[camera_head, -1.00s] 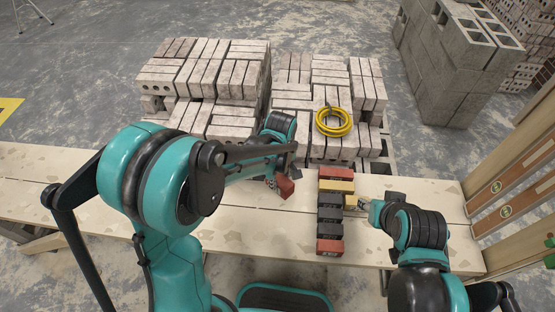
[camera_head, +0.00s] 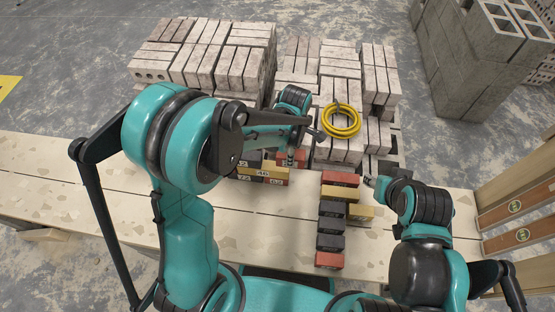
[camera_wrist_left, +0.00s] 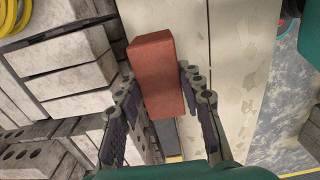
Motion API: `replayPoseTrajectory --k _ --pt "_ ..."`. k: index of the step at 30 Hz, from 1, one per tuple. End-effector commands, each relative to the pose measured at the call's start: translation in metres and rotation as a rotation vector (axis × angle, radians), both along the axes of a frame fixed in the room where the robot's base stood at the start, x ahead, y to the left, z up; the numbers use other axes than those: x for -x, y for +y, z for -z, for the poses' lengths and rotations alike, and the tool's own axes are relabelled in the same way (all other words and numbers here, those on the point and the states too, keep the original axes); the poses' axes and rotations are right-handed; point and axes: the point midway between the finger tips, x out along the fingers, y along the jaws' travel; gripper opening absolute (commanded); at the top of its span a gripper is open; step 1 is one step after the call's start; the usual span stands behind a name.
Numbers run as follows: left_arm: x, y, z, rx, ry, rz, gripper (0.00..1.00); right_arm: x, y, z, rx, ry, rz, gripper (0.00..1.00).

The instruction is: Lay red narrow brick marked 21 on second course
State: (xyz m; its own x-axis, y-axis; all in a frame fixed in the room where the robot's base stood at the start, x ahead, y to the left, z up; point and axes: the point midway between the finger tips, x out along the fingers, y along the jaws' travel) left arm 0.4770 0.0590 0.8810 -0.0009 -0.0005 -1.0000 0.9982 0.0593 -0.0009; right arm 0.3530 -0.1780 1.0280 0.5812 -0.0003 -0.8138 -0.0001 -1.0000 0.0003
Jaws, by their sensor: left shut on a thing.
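My left gripper (camera_head: 291,154) is shut on a red brick (camera_head: 291,160), which also shows between the fingers in the left wrist view (camera_wrist_left: 157,72). It holds the brick at or just above the far end of a short laid wall; I cannot tell whether they touch. The wall has a yellow brick (camera_head: 275,176) and dark and red bricks, partly hidden by my left arm. In the left wrist view a dark brick (camera_wrist_left: 165,130) lies below the held one. No number 21 is legible. My right gripper (camera_head: 370,181) is beside the supply row; its jaw opening is too small to tell.
A supply row on the plank bench (camera_head: 420,265) has a red brick (camera_head: 340,178), yellow bricks (camera_head: 340,193), dark bricks (camera_head: 330,225) and a near red brick (camera_head: 329,260). Pale brick stacks (camera_head: 205,55) and a yellow hose (camera_head: 341,121) stand behind. Bare bench lies between wall and row.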

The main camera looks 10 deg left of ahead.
Motion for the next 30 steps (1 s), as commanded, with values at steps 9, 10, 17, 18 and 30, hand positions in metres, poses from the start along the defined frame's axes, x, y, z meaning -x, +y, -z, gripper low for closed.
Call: replayPoseTrajectory --k 9,10,17,18,30 --pt "-0.016 0.047 0.031 0.000 0.000 0.001 0.00 0.000 0.000 0.017 0.000 0.000 0.000 0.40" --pt "-0.017 0.049 0.032 0.000 0.000 0.001 0.00 0.000 0.000 0.018 0.000 0.000 0.000 0.40" --pt "-0.017 0.050 0.055 0.000 0.000 0.002 0.00 0.000 0.000 0.029 0.000 0.000 0.000 0.40" --pt "-0.017 0.050 0.062 0.000 0.000 0.002 0.00 0.000 0.000 0.033 0.000 0.000 0.000 0.40" --pt "-0.017 0.049 0.073 0.000 0.000 0.002 0.00 0.000 0.000 0.037 0.000 0.000 0.000 0.40"
